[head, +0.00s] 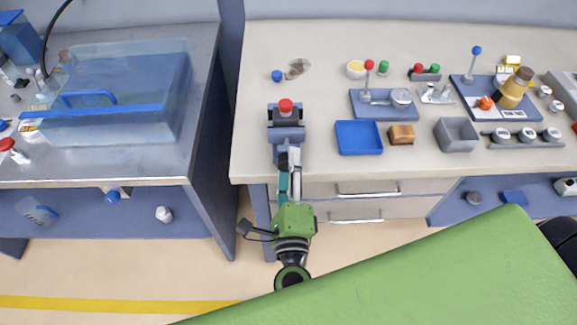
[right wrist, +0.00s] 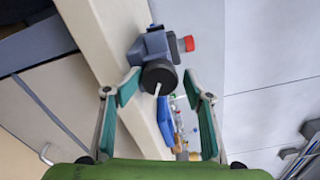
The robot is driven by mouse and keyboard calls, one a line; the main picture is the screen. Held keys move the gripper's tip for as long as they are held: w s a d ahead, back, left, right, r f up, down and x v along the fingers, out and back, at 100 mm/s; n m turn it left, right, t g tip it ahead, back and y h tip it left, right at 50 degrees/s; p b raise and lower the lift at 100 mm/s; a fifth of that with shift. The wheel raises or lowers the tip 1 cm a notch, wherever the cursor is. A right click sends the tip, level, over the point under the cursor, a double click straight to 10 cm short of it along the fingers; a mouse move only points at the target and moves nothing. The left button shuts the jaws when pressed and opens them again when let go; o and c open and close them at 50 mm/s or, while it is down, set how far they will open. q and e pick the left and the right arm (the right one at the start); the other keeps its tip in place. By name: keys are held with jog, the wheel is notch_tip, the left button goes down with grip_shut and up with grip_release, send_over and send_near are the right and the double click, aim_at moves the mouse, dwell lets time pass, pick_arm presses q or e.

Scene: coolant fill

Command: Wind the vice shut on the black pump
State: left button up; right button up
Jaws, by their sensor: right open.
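The blue-grey vice (head: 286,133) stands at the front edge of the bench, and it also shows in the right wrist view (right wrist: 150,48). A red-topped part (head: 286,107) sits at its jaws; its red end shows in the right wrist view (right wrist: 189,44). I cannot make out a black pump body there. A round black knob (right wrist: 158,77) with a white mark is on the vice's near end. My right gripper (head: 289,160) is open in front of the vice. In the right wrist view its fingertips (right wrist: 161,90) are apart on either side of the knob, holding nothing.
Right of the vice are a blue tray (head: 359,150), a brown block (head: 401,141) and a grey bin (head: 441,147). Behind are a blue cap (head: 277,76) and a station with a red-knobbed lever (head: 369,66). A clear tank (head: 120,135) stands on the left bench.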

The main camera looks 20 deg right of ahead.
jog(key=v, duration=0.8)
jog(key=shift+r, duration=0.1)
